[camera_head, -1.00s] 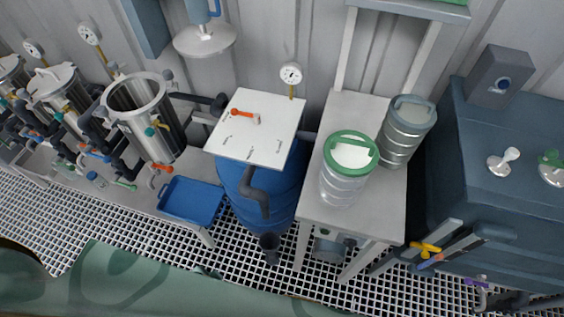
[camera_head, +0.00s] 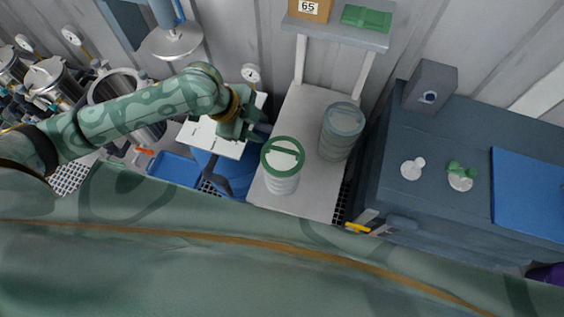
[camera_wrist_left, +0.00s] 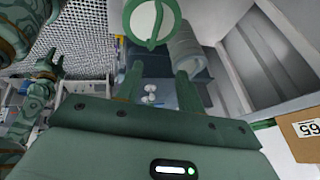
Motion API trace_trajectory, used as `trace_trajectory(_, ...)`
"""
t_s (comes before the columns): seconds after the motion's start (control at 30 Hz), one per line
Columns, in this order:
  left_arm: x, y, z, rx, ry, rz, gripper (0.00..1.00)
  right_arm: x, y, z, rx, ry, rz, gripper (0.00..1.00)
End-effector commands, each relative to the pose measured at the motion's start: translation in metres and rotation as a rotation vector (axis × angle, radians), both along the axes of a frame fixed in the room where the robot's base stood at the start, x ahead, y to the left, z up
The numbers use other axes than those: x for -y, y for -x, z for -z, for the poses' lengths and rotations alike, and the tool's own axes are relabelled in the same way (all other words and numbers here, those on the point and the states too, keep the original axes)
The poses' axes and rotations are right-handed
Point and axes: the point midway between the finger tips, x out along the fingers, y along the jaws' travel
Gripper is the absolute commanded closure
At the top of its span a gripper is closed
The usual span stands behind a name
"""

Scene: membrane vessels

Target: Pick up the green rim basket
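The green rim basket (camera_head: 282,184) is a pale metal cylinder with a green rim and a green bar across its top. It stands upright on the light grey bench. My left gripper (camera_head: 265,131) is just up and left of its rim in the head view. In the left wrist view the basket (camera_wrist_left: 152,18) is at the top, beyond the fingertips of my left gripper (camera_wrist_left: 159,68), which are spread with nothing between them. My right gripper (camera_wrist_left: 50,60) shows small at the left of the wrist view; its finger opening is unclear.
A grey-rimmed basket (camera_head: 341,136) stands right of the green one on the bench (camera_head: 308,192). A white-topped blue barrel (camera_head: 222,147) is left, partly under my arm. A shelf (camera_head: 340,32) with a box marked 65 (camera_head: 309,9) rises behind. A dark cabinet (camera_head: 430,198) stands right.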

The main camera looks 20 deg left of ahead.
Motion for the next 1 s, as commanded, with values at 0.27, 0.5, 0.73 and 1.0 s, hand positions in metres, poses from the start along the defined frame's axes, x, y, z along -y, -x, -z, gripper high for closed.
trace_trajectory(0.27, -0.015, 0.003, -0.001, -0.08, -0.026, 0.056, 0.62, 0.009, -0.001, -0.009, 0.003, 0.011, 0.002, 0.64)
trace_trajectory(0.5, 0.009, -0.008, 0.053, -0.08, -0.024, 0.055, 0.62, 0.01, -0.002, -0.006, 0.003, 0.012, 0.003, 0.64)
trace_trajectory(0.73, 0.021, -0.014, 0.081, -0.076, -0.024, 0.055, 0.62, 0.01, -0.004, -0.004, 0.006, 0.011, 0.003, 0.64)
trace_trajectory(1.0, 0.039, -0.024, 0.109, -0.078, -0.024, 0.054, 0.62, 0.009, -0.004, -0.008, 0.006, 0.012, 0.001, 0.64)
